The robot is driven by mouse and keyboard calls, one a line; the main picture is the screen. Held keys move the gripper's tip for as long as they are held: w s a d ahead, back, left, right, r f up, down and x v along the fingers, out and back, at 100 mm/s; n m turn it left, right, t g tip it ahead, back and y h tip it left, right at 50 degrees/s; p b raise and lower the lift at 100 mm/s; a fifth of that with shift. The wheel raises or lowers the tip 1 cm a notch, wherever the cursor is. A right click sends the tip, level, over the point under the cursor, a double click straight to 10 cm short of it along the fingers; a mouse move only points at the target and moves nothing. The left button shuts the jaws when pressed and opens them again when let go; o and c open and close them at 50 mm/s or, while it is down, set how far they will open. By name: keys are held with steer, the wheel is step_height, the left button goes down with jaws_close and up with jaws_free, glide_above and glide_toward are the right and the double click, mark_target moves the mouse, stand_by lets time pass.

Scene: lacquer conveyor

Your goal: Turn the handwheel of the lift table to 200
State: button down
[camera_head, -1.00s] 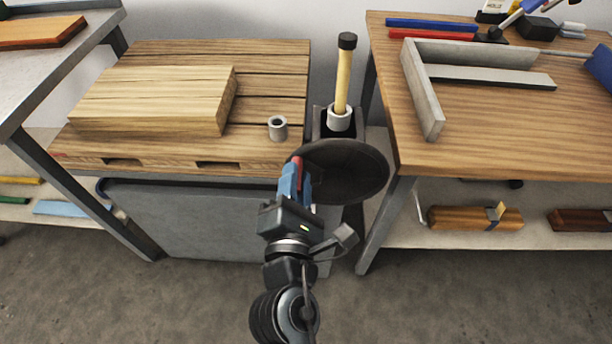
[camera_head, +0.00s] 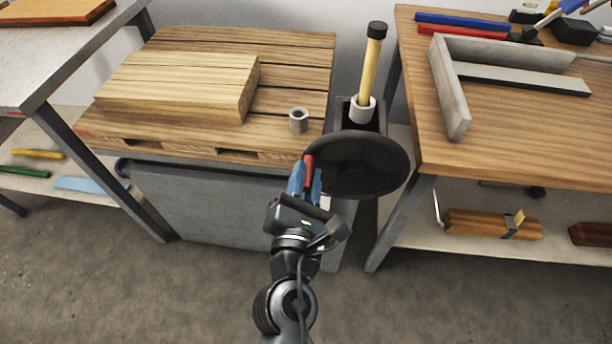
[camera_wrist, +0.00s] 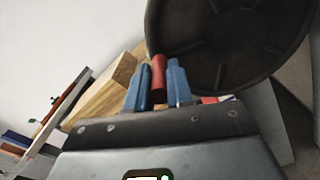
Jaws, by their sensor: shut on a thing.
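The handwheel (camera_head: 357,170) is a dark round disc at the right front corner of the lift table (camera_head: 205,205). It also fills the upper right of the wrist view (camera_wrist: 230,45). Its red handle (camera_wrist: 158,72) is at the wheel's left rim, and its tip shows in the head view (camera_head: 308,160). My gripper (camera_head: 306,180) has blue fingers, shut on the red handle from both sides. A yellow post (camera_head: 369,68) with a black cap rises behind the wheel through a grey collar (camera_head: 362,110). No number is readable on it.
A slatted pallet (camera_head: 290,75) on the lift table carries a wooden block (camera_head: 175,85) and a small grey ring (camera_head: 298,120). A workbench (camera_head: 490,140) stands close on the right. A grey-topped bench (camera_head: 75,60) stands at left. The floor in front is clear.

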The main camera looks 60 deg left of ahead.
steer(key=c, duration=1)
jaws_free()
steer(key=v, duration=0.7)
steer(key=shift+s+d, duration=0.2)
steer(key=shift+d, duration=0.1)
